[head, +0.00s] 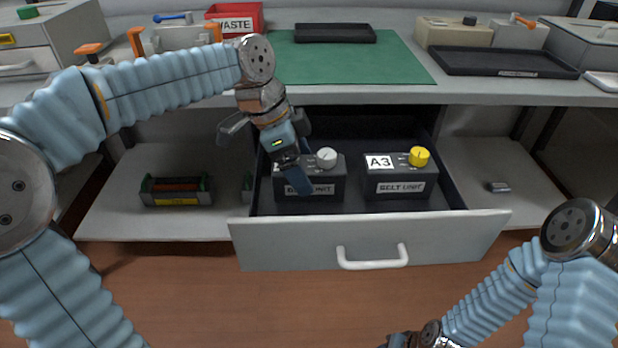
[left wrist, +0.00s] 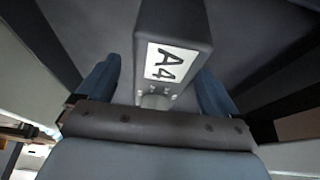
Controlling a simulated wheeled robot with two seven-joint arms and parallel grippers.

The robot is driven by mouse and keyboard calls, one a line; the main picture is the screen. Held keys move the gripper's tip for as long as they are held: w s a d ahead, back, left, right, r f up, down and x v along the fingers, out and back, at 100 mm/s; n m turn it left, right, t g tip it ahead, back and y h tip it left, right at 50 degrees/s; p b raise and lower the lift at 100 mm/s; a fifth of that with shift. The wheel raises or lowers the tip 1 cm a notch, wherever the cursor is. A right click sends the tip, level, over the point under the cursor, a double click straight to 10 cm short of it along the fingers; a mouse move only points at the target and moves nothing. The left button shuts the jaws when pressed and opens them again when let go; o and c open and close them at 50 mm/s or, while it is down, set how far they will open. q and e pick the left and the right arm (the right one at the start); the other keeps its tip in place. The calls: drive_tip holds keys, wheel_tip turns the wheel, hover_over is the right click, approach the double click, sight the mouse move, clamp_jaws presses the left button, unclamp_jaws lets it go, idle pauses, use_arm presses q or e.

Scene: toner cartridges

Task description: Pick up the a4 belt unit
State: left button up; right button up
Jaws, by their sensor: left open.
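The A4 belt unit is a dark grey block (head: 322,186) with a pale round knob, in the left half of the open drawer (head: 300,240). Its front label is partly hidden by my left gripper (head: 291,178). In the left wrist view the unit (left wrist: 172,25) shows its white A4 label and knob. My left gripper (left wrist: 152,75) is open, with one blue finger to each side of the unit's knob end; I cannot tell whether either touches. Another belt unit, marked A3 (head: 400,184), with a yellow knob, sits to the right in the drawer.
The drawer is pulled out, with a white handle (head: 372,258). A toner cartridge (head: 177,192) lies on the left shelf. A small grey item (head: 498,187) lies on the right shelf. Above the drawer, the worktop holds a green mat (head: 350,65) and a black tray (head: 505,63).

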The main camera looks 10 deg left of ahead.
use_arm(q)
drive_tip(key=x, duration=0.3)
drive_tip(key=shift+w+f, duration=0.1)
drive_tip(key=shift+f, duration=0.3)
drive_tip(key=shift+c, duration=0.2)
drive_tip(key=shift+r, duration=0.1)
drive_tip(key=c, duration=1.4)
